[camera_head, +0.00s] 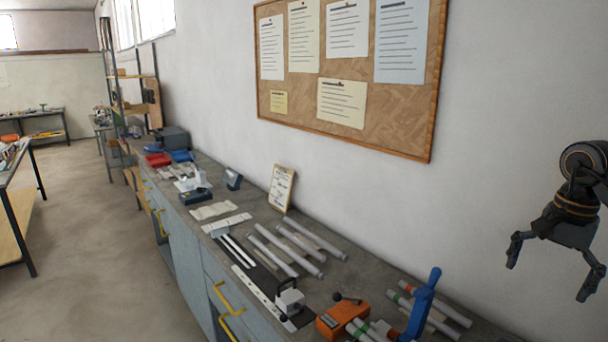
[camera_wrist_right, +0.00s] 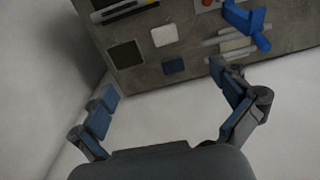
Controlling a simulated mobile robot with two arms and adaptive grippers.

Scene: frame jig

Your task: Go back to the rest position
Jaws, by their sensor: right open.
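My right gripper (camera_head: 556,266) is at the right edge of the head view, raised in front of the white wall and above the counter. Its two fingers are spread apart with nothing between them. In the right wrist view its fingers (camera_wrist_right: 168,95) are also wide apart and empty, with the counter top (camera_wrist_right: 195,65) beyond them. My left gripper is in neither view.
The grey counter (camera_head: 345,272) runs along the wall with several metal tubes (camera_head: 288,250), an orange jig (camera_head: 340,318), a blue lever clamp (camera_head: 422,305) and a small sign (camera_head: 281,188). A cork board (camera_head: 345,75) hangs above. The floor (camera_head: 95,235) at left is clear.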

